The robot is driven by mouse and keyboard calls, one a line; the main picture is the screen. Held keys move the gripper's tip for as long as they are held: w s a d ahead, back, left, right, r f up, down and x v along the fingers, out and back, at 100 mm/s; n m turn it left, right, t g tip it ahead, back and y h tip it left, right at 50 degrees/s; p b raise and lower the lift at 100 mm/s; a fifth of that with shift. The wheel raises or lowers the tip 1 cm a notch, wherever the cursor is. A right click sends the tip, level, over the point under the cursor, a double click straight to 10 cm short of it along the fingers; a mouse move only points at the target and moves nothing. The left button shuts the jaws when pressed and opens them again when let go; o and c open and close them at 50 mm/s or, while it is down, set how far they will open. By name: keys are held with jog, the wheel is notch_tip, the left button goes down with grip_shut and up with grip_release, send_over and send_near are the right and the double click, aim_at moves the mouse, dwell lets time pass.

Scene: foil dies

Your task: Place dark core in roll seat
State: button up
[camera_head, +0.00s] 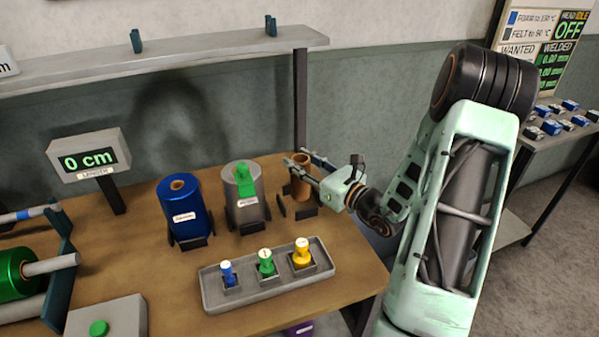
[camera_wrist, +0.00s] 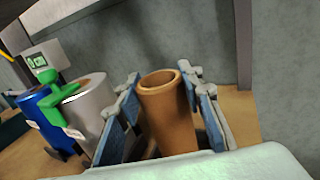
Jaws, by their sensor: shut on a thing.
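A brown hollow core (camera_head: 302,187) stands upright at the back right of the wooden table. It also shows in the wrist view (camera_wrist: 167,122), open at its top end. My gripper (camera_head: 301,168) reaches in from the right and is shut on the core, with one finger on each side of it. In the wrist view the blue-padded fingers (camera_wrist: 165,105) flank the core. A dark roll seat (camera_head: 304,212) shows at the core's lower end. I cannot tell whether the core rests in it, as its base is partly hidden.
A grey roll (camera_head: 243,203) with a green piece on top and a blue roll (camera_head: 180,205) stand to the left in dark seats. A grey tray (camera_head: 215,297) with blue, green and yellow pieces lies in front. A shelf post (camera_head: 300,100) rises behind the core.

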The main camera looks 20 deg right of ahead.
jog(key=shift+w+f, duration=0.35)
jog(key=shift+f, duration=0.1)
jog(key=shift+w+f, duration=0.1)
jog(key=shift+f, duration=1.5)
jog(key=shift+f+b, duration=0.2)
jog(key=shift+b, duration=0.1)
jog(key=o, duration=1.4)
jog(key=shift+c, duration=0.2)
jog(key=shift+r, duration=0.2)
jog(key=v, duration=1.2)
jog(key=shift+b, duration=0.3)
